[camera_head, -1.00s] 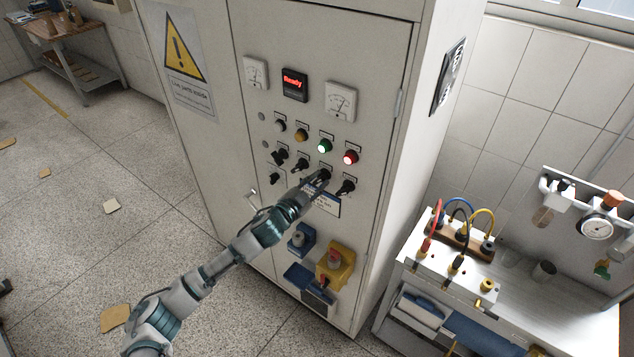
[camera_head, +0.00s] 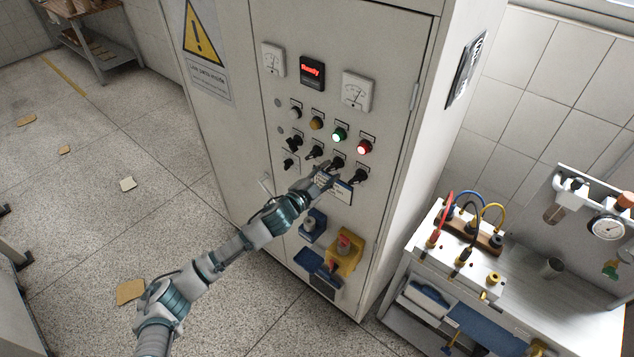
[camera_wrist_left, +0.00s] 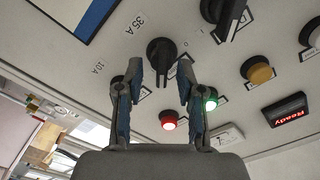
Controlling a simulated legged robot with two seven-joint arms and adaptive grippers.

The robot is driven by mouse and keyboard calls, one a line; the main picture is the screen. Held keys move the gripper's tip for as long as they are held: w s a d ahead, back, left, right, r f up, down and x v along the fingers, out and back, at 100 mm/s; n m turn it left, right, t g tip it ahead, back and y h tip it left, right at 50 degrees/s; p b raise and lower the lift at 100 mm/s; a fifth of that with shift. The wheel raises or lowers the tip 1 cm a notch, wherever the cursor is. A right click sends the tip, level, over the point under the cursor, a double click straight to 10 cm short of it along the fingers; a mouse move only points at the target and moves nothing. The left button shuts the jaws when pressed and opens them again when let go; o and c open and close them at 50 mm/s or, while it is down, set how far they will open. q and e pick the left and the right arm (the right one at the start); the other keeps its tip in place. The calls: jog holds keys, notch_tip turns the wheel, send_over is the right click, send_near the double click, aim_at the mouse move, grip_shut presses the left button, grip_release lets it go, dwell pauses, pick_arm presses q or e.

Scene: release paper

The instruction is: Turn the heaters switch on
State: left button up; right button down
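A row of black rotary switches sits on the cabinet panel below the indicator lights. My left gripper (camera_head: 326,178) is just below the third switch (camera_head: 337,163), which is under the green light (camera_head: 339,135). In the left wrist view my left gripper (camera_wrist_left: 160,80) is open, its two fingers apart. One black switch knob (camera_wrist_left: 161,54) shows between and just beyond the fingertips; contact cannot be told. Another switch knob (camera_wrist_left: 228,16) is up and to the right. The switch labels are too small to read, so which one is for the heaters cannot be told. My right gripper is not in view.
The cabinet (camera_head: 235,130) carries meters, a red "Ready" display (camera_head: 312,72), a lit red light (camera_head: 364,147) and a yellow emergency-stop box (camera_head: 343,252) below the switches. A workbench (camera_head: 540,290) with coloured cables stands at right. Open floor lies left.

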pick_arm(q)
jog(key=v, duration=1.1)
jog(key=shift+w+d+f, duration=0.1)
